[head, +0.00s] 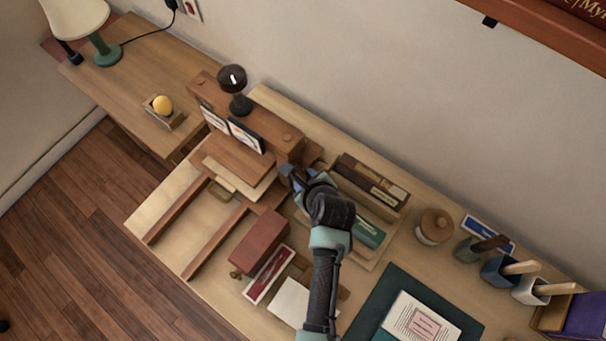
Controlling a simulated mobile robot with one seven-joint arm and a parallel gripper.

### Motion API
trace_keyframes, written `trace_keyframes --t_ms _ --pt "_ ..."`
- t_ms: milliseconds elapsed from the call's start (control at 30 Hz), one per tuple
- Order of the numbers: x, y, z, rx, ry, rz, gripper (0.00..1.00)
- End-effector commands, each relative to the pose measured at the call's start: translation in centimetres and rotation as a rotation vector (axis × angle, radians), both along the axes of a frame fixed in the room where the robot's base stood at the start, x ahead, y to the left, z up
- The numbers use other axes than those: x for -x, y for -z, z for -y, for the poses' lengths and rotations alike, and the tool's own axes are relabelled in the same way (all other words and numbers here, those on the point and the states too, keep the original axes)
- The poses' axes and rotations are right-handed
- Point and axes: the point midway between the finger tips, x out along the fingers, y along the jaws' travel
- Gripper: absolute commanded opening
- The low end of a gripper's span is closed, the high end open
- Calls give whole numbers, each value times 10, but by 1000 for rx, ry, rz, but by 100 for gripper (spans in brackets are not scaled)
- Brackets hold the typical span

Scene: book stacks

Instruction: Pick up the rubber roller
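My gripper (291,173) reaches down at the middle of the wooden desk (165,210), by the right end of a brown wooden cabinet (285,139). My own wrist covers much of it, and I cannot tell whether its fingers are apart or closed. I cannot clearly make out the rubber roller. Small brown and dark shapes show around the fingertips, but they are too small and covered to name. A dark round-topped object on a stand (235,90) is on top of the cabinet, apart from my gripper.
A box of books or cards (375,181) is right of my gripper. A dark red block (258,238) and wooden rails (216,240) lie in front. A lidded jar (435,227) and several brush cups (500,268) stand to the right.

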Motion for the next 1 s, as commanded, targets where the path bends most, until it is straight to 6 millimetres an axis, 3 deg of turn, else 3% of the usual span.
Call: trace_keyframes --t_ms 367,733,967,1000 --pt "-20 37 -4 -1 -1 0 39" --pt "-23 42 -5 0 -1 2 39" --pt "-23 41 -5 1 -1 0 0" --pt "-23 41 -5 1 -1 0 0"
